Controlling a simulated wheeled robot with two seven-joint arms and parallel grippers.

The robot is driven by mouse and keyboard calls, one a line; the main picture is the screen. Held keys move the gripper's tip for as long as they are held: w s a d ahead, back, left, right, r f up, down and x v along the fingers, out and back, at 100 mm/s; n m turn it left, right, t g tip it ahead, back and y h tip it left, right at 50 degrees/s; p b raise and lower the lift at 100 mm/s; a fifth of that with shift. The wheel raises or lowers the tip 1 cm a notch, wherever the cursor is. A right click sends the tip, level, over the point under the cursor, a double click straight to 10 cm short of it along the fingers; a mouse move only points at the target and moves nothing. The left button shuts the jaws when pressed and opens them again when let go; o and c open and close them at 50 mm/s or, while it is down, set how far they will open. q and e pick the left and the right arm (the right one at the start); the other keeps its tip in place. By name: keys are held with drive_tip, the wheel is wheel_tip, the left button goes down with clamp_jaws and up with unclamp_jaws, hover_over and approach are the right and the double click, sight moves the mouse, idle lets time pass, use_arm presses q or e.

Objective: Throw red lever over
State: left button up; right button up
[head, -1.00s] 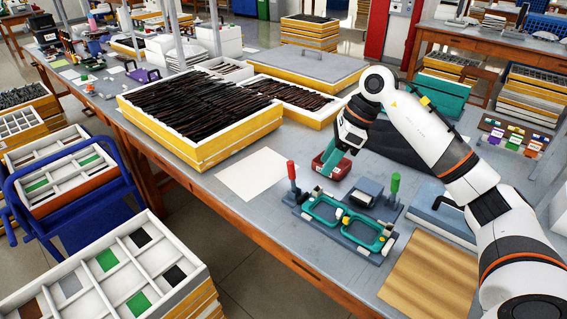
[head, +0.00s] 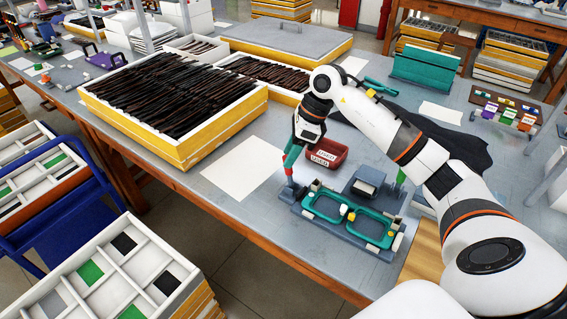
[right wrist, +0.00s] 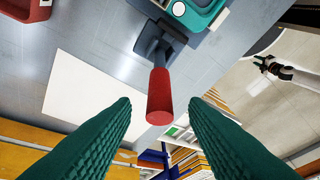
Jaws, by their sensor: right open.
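The red lever (head: 288,171) stands up at the left end of the fixture (head: 352,217), which holds a teal eyeglass frame (head: 322,208). My right gripper (head: 291,159) is at the lever's top. In the right wrist view the red handle (right wrist: 160,97) points up between the two green fingers of the open gripper (right wrist: 160,112), with a gap on each side. The handle's dark base (right wrist: 158,40) shows behind it. A small white and black arm, apparently my left arm with its gripper (right wrist: 262,64), shows at the right of that view; its jaws are too small to read.
A red labelled bin (head: 326,154) stands just behind the fixture. A white sheet (head: 232,170) lies to the left, beside a large tray of dark frames (head: 190,150).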

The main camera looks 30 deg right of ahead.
sight(289, 172)
drive_tip(key=x, duration=0.3)
drive_tip(key=shift+x, duration=0.8)
use_arm(q)
drive_tip(key=shift+w+d+r, duration=0.1)
drive_tip(key=shift+w+r, duration=0.1)
drive_tip(key=shift+w, duration=0.75)
use_arm(e)
drive_tip(key=shift+c, duration=0.2)
use_arm(q)
drive_tip(key=shift+s, duration=0.25)
use_arm(e)
drive_tip(key=shift+r, duration=0.1)
clamp_jaws()
